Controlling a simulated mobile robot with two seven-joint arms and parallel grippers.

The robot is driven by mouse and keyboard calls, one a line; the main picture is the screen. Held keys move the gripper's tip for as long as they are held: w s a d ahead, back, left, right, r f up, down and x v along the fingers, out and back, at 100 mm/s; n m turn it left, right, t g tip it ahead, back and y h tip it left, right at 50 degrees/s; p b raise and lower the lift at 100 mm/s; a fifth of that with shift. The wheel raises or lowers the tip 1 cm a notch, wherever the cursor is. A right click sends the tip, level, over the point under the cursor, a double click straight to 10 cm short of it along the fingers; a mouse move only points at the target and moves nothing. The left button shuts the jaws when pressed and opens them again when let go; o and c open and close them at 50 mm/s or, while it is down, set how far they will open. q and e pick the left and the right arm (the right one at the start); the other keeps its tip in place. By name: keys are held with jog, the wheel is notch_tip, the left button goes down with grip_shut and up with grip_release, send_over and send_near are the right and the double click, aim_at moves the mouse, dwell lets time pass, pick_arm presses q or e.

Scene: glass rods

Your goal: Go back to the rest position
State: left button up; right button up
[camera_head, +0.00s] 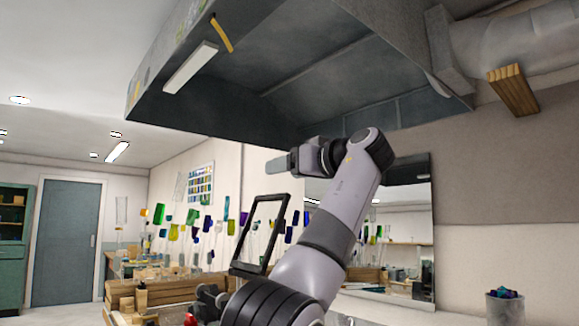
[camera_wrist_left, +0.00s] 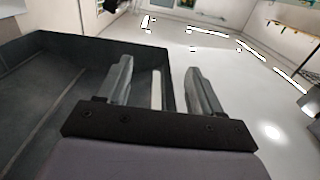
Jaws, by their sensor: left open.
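My left arm rises from the bottom middle of the head view, and its wrist bends over to the left. My left gripper (camera_head: 278,165) points left, below the grey extractor hood. In the left wrist view the left gripper (camera_wrist_left: 158,72) has its two fingers apart. No object is held between them; a pale strip shows behind the gap. My right gripper is not in the head view or the left wrist view.
The extractor hood (camera_head: 330,75) hangs over the arm; its dark inside (camera_wrist_left: 35,90) fills the left of the wrist view. A black frame (camera_head: 262,235) stands left of the arm. Coloured glass pieces (camera_head: 159,214) show behind. A bin (camera_head: 505,307) stands at the lower right.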

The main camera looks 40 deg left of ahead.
pick_arm(q)
jog(key=shift+r, duration=0.3)
dwell(0.5)
